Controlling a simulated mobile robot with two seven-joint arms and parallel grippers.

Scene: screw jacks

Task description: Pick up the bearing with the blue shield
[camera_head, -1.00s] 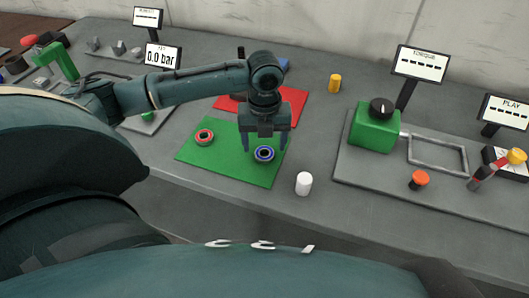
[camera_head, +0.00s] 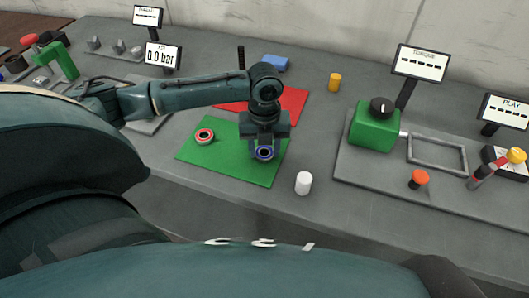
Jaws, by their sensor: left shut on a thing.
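The bearing with the blue shield (camera_head: 265,153) is over the front right part of the green mat (camera_head: 225,165). My left gripper (camera_head: 263,151) points down and is shut on this bearing. I cannot tell whether the bearing still touches the mat. A second bearing with a red shield (camera_head: 204,136) lies on the left part of the green mat, apart from the gripper. My right gripper is not in view.
A red mat (camera_head: 290,103) lies behind my gripper. A white cylinder (camera_head: 303,183) stands right of the green mat, and a yellow one (camera_head: 335,82) stands farther back. A grey plate (camera_head: 350,165) with a green block (camera_head: 374,128) is at right.

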